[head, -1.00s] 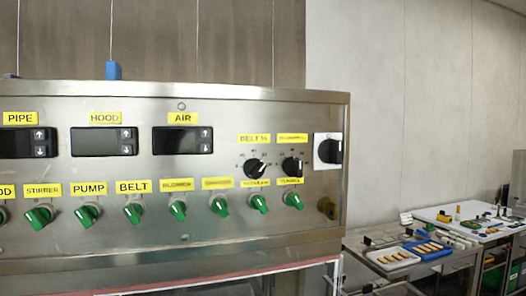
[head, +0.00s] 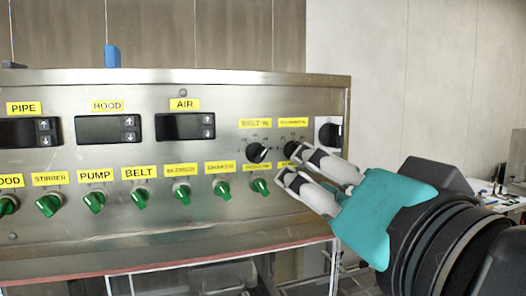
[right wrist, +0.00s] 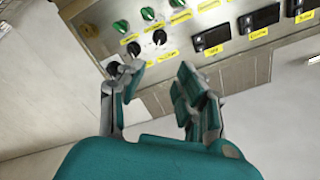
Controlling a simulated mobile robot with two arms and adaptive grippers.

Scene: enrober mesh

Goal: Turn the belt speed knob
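The belt speed knob (head: 258,152) is a black round knob with a white pointer, under the yellow BELT % label (head: 255,123) on the steel panel. It also shows in the right wrist view (right wrist: 159,37), ahead of the gap between the fingers. My right gripper (head: 287,166) comes in from the right with its fingers apart and empty. No contact with the belt knob shows. My left gripper is out of view.
A row of green switches (head: 181,193) runs below the belt knob, close to the lower finger. A black rotary switch on a white plate (head: 328,134) is at the panel's right end, partly hidden. Digital displays (head: 185,126) are to the left. A worktable (head: 505,204) stands at the far right.

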